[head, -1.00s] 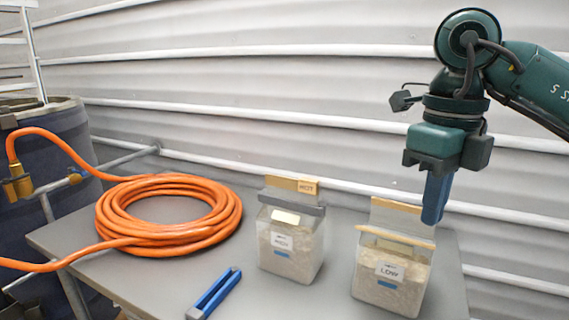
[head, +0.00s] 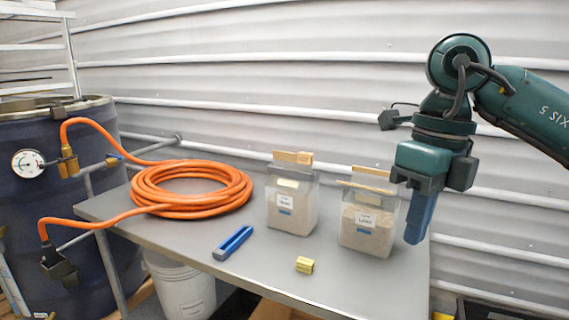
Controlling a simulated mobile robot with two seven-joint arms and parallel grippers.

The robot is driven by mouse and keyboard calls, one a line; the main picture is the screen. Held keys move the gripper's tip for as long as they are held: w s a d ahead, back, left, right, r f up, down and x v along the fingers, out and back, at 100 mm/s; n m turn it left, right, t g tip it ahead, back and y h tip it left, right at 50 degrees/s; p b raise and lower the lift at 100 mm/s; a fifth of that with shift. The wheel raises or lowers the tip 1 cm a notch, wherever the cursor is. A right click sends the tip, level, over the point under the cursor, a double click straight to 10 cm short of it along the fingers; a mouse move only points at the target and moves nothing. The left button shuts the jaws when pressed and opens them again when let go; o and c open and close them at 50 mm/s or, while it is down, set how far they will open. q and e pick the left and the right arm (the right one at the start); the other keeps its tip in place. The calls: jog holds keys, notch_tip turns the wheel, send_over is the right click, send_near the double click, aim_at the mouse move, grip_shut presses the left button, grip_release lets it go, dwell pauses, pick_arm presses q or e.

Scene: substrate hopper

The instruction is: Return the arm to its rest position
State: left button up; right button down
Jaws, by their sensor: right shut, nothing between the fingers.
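My right arm comes in from the right edge of the head view. Its gripper (head: 416,226) points down, with blue fingers shut and nothing between them. In the picture it hangs at the right side of the right-hand hopper (head: 369,222), a clear container of pale substrate with a white label and a blue strip. A second, similar labelled hopper (head: 291,205) stands to its left. Both are upright on the grey table (head: 330,281). I cannot tell how far the fingers are from the right-hand hopper. My left gripper is not in view.
An orange hose coil (head: 191,189) lies on the table's left. A blue tool (head: 233,243) and a small yellow block (head: 304,265) lie near the front. A dark barrel (head: 38,180) with a gauge stands left, a white bucket (head: 183,289) below. A corrugated wall is behind.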

jog(key=s+a+f+g+y, duration=0.3)
jog(key=a+g+y, duration=0.1)
jog(key=a+y, duration=0.5)
jog(key=s+a+f+g+y, duration=0.35)
jog(key=a+y, duration=0.35)
jog(key=a, duration=0.4)
jog(key=w+d+f+m+t+y, duration=0.1)
jog(key=w+m+t+y, duration=0.25)
jog(key=m+t, duration=0.5)
jog(key=w+d+f+m+t+y, duration=0.2)
jog(key=w+m+t+y, duration=0.15)
jog(key=m+t, duration=0.55)
jog(key=w+d+f+m+t+h+p, duration=0.1)
jog(key=d+f+m+t+h, duration=0.25)
jog(key=f+m+h, duration=0.4)
jog(key=w+d+f+m+t+h, duration=0.25)
jog(key=f+m+t+h, duration=0.3)
jog(key=m, duration=0.35)
jog(key=s+d+f+m+g+h, duration=0.3)
jog(key=s+f, duration=0.4)
jog(key=f, duration=0.3)
jog(key=s+d+f+m+g+h, duration=0.3)
jog(key=s+f, duration=0.4)
jog(key=f, duration=0.4)
jog(key=shift+s+d+m+g+h, duration=0.3)
jog(key=shift+d+g+h, duration=0.55)
jog(key=shift+d, duration=0.4)
